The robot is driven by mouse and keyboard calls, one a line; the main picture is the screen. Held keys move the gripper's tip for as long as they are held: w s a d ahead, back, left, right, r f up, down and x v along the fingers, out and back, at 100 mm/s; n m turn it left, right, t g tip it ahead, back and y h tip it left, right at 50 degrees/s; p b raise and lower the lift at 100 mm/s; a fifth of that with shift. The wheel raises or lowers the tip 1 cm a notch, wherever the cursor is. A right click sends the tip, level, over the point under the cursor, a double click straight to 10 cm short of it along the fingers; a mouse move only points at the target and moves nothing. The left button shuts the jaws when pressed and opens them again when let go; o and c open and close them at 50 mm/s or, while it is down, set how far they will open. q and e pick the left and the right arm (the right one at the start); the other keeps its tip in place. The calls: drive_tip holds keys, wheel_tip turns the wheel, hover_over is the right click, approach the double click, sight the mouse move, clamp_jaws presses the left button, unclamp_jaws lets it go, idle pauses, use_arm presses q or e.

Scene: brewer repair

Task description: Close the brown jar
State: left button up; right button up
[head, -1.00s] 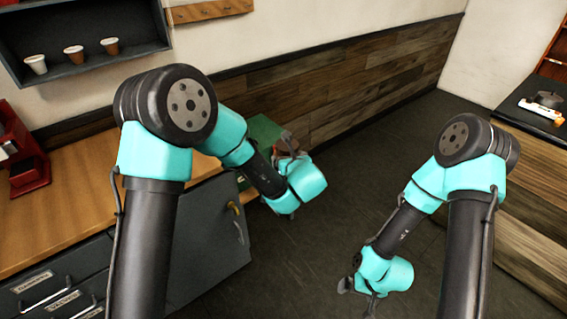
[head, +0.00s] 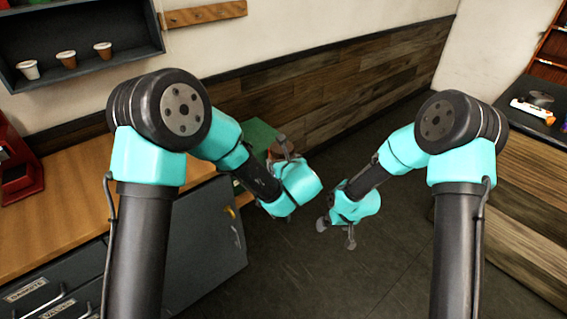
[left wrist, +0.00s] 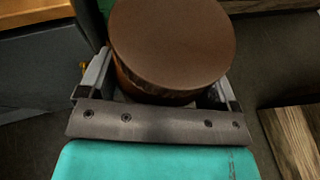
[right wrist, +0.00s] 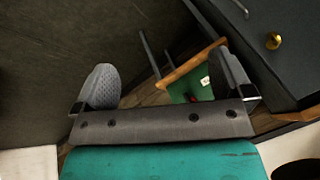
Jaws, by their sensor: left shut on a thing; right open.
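My left gripper (head: 281,149) is shut on a round reddish-brown thing, which I take to be the brown jar (head: 279,151), held near the end of the left counter. In the left wrist view the jar (left wrist: 172,42) sits between the fingers, with a wide, flat brown disc facing the camera and part of the side below it. I cannot tell whether that disc is a lid or the jar's own end. My right gripper (head: 337,234) is open and empty, a little right of and below the left gripper. Its two fingers are apart in the right wrist view (right wrist: 160,88).
A wooden counter (head: 85,185) with grey drawers and a cabinet door (head: 205,245) stands left. A green surface (head: 256,138) lies at its far end. Several cups stand on a wall shelf (head: 75,75). Another counter (head: 525,180) stands right. The floor between is clear.

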drive_tip(key=w+a+r+n+t+h, duration=0.1)
drive_tip(key=w+a+r, duration=0.2)
drive_tip(key=w+r, duration=0.45)
drive_tip(key=w+a+r+n, duration=0.2)
drive_tip(key=w+a+r, duration=0.15)
drive_tip(key=r, duration=0.65)
drive_tip(key=w+a+r+n+t+h, duration=0.1)
drive_tip(key=w+a+r, duration=0.1)
drive_tip(key=w+r, duration=0.55)
drive_tip(key=s+a+r+g, duration=0.1)
drive_tip(key=s+a+r, duration=0.1)
drive_tip(key=a+r, duration=0.1)
drive_tip(key=s+a+r+n+g+h, duration=0.1)
drive_tip(key=s+a+r, duration=0.2)
drive_tip(key=s+a+r+g+h, duration=0.1)
drive_tip(key=s+a+r+g, duration=0.1)
drive_tip(key=a+r, duration=0.1)
drive_tip(key=shift+s+a+r+n, duration=0.2)
drive_tip(key=shift+s+r+n, duration=0.2)
drive_tip(key=shift+f, duration=0.1)
drive_tip(key=shift+f, duration=3.95)
